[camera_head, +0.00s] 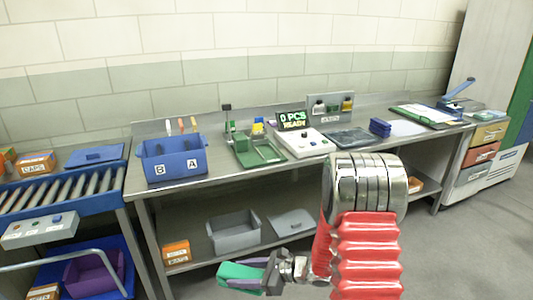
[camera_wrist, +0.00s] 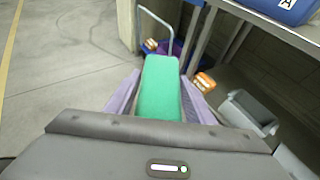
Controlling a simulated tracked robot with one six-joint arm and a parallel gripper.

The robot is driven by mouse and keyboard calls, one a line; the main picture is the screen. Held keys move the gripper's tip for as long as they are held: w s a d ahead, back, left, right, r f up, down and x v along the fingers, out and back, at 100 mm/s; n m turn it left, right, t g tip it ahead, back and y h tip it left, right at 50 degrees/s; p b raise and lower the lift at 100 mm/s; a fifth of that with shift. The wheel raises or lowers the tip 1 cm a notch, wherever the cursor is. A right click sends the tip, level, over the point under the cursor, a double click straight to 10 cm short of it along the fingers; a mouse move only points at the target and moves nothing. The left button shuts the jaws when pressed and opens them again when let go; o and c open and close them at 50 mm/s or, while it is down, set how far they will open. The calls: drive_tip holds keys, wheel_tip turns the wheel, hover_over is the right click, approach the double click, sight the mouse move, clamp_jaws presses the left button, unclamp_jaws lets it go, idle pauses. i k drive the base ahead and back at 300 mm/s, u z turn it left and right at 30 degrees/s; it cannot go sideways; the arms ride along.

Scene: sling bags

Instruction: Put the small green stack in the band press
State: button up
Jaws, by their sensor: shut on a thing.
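My gripper (camera_head: 243,274) is at the lower left of the head view, in front of the bench and below its top. Its purple fingers are shut on the small green stack (camera_wrist: 160,98), a plain green block pointing away from the palm in the wrist view. The stack also shows in the head view (camera_head: 236,271), sticking out past the fingers. A blue device with a raised lever (camera_head: 457,93) stands at the bench's far right end. A green fixture with posts (camera_head: 257,149) stands mid-left on the bench. I cannot tell for certain which is the band press.
A roller conveyor (camera_head: 60,187) stands left. Open floor lies right.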

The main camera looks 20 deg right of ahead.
sight(265, 152)
drive_tip(key=u, duration=0.05)
drive_tip(key=i, duration=0.9)
